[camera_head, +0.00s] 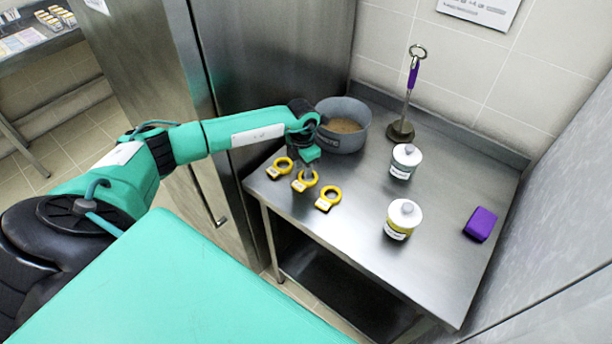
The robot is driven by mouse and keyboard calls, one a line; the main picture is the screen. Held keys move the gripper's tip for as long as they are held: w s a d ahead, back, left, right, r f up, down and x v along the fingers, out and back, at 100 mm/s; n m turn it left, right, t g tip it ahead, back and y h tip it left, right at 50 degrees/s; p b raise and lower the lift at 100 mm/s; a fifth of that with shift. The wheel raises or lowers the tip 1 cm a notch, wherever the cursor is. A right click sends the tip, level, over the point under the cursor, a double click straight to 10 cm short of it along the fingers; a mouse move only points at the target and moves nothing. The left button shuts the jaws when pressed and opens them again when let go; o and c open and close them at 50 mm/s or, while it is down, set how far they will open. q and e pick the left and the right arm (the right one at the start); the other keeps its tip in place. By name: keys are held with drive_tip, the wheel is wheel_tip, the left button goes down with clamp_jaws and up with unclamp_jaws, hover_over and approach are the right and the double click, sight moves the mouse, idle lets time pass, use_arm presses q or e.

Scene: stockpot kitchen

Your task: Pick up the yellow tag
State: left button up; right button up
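Three yellow ring-shaped tags with pale label faces lie in a row near the left front edge of the steel table: a left tag (279,168), a middle tag (300,184) and a right tag (328,199). My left gripper (307,172) points down right at the middle tag, and its fingers overlap that tag's far side in the picture. The fingers are small and dark here, so I cannot tell whether they are open, shut or touching the tag. The left and right tags lie clear of the gripper. My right gripper is out of view.
A grey pot (345,112) with brown contents stands just behind my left gripper. A purple-handled tool (411,85) stands upright behind. Two white-lidded jars (405,160) (402,218) and a purple block (480,224) are to the right. The steel table (352,232) is bare at the front.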

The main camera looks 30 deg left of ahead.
use_arm(q)
drive_tip(key=shift+f, duration=0.5)
clamp_jaws()
